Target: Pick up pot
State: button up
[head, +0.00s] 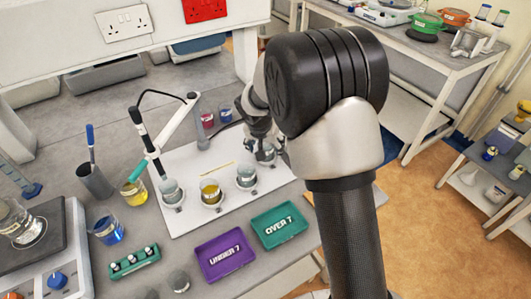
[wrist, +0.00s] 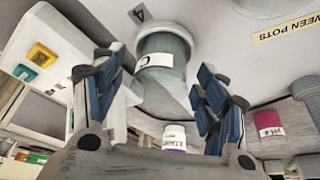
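A pot (wrist: 160,66) with a white label marked C stands on the white board in the wrist view, beside a mark 4. My gripper (wrist: 160,85) is open, with one finger on each side of the pot; I cannot tell whether either touches it. In the head view my gripper (head: 258,127) is at the board's far right, close over a grey pot (head: 267,153), partly hidden by the arm. Three more pots stand on the board: a grey one (head: 171,191), one with yellow liquid (head: 210,192) and another grey one (head: 246,177).
A probe on a stand (head: 146,140) rises at the board's left. A purple UNDER 7 tray (head: 222,270) and a green OVER 7 tray (head: 277,238) lie in front. A red-labelled bottle (wrist: 268,125) and a white-labelled bottle (wrist: 174,137) stand beyond the fingers.

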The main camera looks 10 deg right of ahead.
jog(key=c, duration=1.1)
